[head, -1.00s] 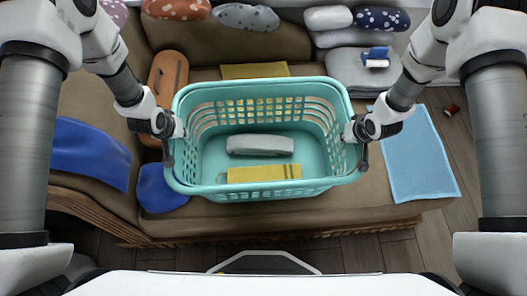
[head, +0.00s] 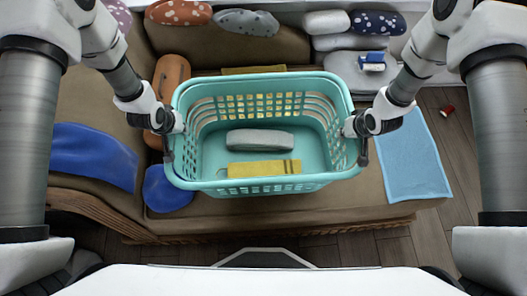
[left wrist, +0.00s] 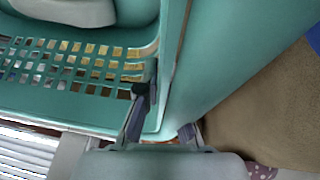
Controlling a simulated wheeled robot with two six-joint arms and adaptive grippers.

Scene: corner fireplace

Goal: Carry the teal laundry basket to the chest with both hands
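The teal laundry basket (head: 265,188) hangs between my two grippers, in front of and above the brown sofa in the head view. It looks about level. A grey rolled item (head: 260,140) and a yellow folded cloth (head: 264,169) lie inside. My left gripper (head: 172,140) is shut on the basket's left rim. In the left wrist view its fingers (left wrist: 165,118) straddle the basket wall (left wrist: 172,60), one inside and one outside. My right gripper (head: 361,140) is shut on the right rim; its fingertips are partly hidden. I cannot make out a chest.
The brown sofa (head: 290,213) lies beneath the basket, with blue cushions (head: 95,155) at left and a light blue towel (head: 412,160) at right. Patterned pillows (head: 247,22) line the back. A small red object (head: 447,110) lies on the wooden floor at right.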

